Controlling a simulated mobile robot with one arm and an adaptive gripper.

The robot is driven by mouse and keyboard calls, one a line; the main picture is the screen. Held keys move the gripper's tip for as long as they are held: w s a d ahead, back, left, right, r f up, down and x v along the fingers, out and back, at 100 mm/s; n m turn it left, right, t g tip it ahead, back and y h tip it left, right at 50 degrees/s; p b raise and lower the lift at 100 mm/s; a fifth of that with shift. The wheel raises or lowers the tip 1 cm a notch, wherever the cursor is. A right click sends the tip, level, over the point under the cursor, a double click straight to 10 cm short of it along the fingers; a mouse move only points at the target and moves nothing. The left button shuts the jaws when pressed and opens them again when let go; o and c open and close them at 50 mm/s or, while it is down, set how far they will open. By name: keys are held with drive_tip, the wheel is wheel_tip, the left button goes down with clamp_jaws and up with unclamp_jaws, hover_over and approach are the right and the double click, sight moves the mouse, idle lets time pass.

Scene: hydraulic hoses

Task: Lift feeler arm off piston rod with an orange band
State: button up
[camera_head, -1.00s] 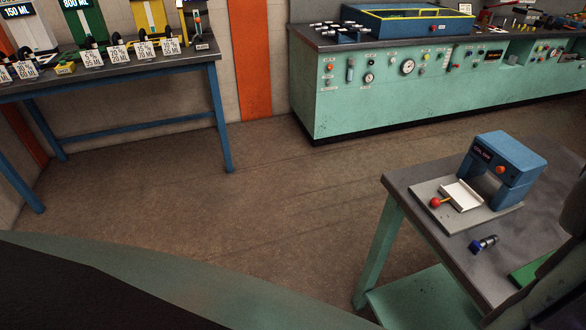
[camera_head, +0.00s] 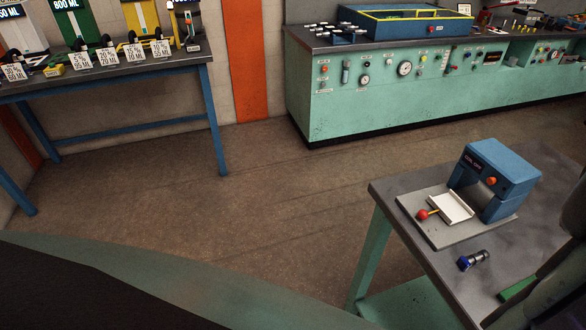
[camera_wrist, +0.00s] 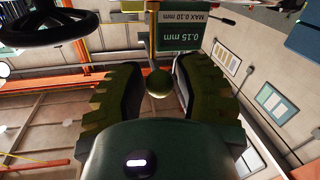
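In the wrist view my gripper (camera_wrist: 158,90) shows two dark, ridged fingers standing apart. A small olive ball knob (camera_wrist: 158,83) on a thin upright rod appears between them, with narrow gaps to both fingers; I cannot tell its depth. Behind it is a green plate (camera_wrist: 182,30) reading "0.15 mm" and "MAX 0.10 mm", upside down. This may be part of a feeler arm, but I cannot confirm it. No piston rod with an orange band can be made out in either view. My gripper is outside the head view.
A table at right holds a blue press-like device (camera_head: 500,175) with a red-knobbed lever and a small blue-black fitting (camera_head: 472,260). A blue-legged bench (camera_head: 130,70) stands at left, a green control console (camera_head: 350,100) at the back. The floor between is clear. A dark handwheel (camera_wrist: 55,25) shows upper left in the wrist view.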

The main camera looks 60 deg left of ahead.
clamp_jaws()
drive_tip(key=shift+r, duration=0.1)
